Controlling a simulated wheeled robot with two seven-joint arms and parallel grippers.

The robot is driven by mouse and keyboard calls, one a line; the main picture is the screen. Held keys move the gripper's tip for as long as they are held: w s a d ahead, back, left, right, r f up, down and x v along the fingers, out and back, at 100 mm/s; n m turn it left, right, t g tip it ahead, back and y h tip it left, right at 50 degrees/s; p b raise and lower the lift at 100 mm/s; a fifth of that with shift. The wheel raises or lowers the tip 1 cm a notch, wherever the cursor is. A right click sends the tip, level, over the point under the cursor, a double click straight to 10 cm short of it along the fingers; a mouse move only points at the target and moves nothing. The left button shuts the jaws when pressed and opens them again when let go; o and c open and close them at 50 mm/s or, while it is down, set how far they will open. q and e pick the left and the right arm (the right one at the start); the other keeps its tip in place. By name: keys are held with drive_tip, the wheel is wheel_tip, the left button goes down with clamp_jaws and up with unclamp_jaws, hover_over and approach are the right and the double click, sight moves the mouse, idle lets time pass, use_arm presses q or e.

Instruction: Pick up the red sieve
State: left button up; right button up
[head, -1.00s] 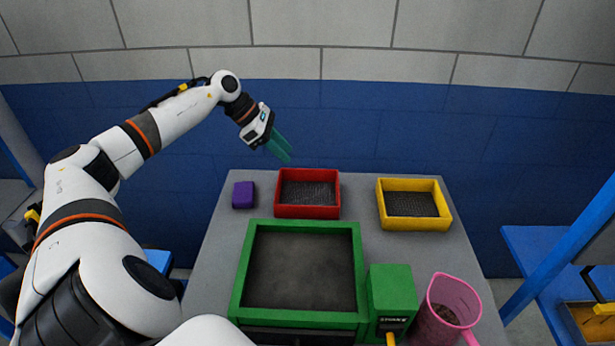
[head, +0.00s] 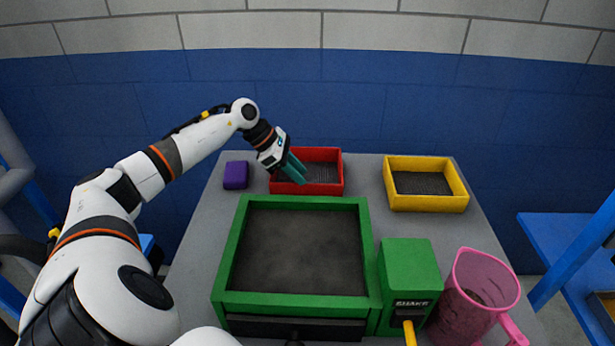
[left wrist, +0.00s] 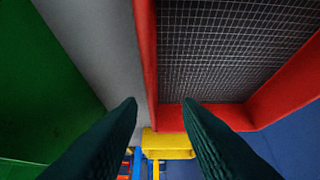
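The red sieve (head: 322,152) is a rectangular red frame with a dark wire mesh, lying at the back of the grey table in the head view. In the left wrist view the red sieve (left wrist: 146,60) shows its wall and mesh close up. My left gripper (head: 298,170) is over the near left part of the sieve, hiding some of its near wall. In the wrist view the two teal fingers of my left gripper (left wrist: 162,106) are apart, with the red wall running between them and nothing clamped. Contact cannot be told. My right gripper is out of view.
A purple block (head: 235,175) sits left of the red sieve, a yellow sieve (head: 427,203) to its right. A large green-framed shaker (head: 371,250) fills the near table, with a green box (head: 408,265) and a pink jug (head: 475,295) beside it. The table (head: 365,172) is bare between the sieves.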

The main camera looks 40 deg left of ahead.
sight(310, 188)
use_arm(q)
drive_tip(key=x, duration=0.2)
drive_tip(key=s+b+x, duration=0.1)
drive_tip(key=x, duration=0.2)
drive_tip(key=shift+w+d+f, duration=0.1)
drive_tip(key=shift+d+f, duration=0.15)
drive_tip(key=shift+f, duration=0.05)
drive_tip(key=shift+w+d+f, duration=0.15)
drive_tip(key=shift+w+f, duration=0.1)
clamp_jaws()
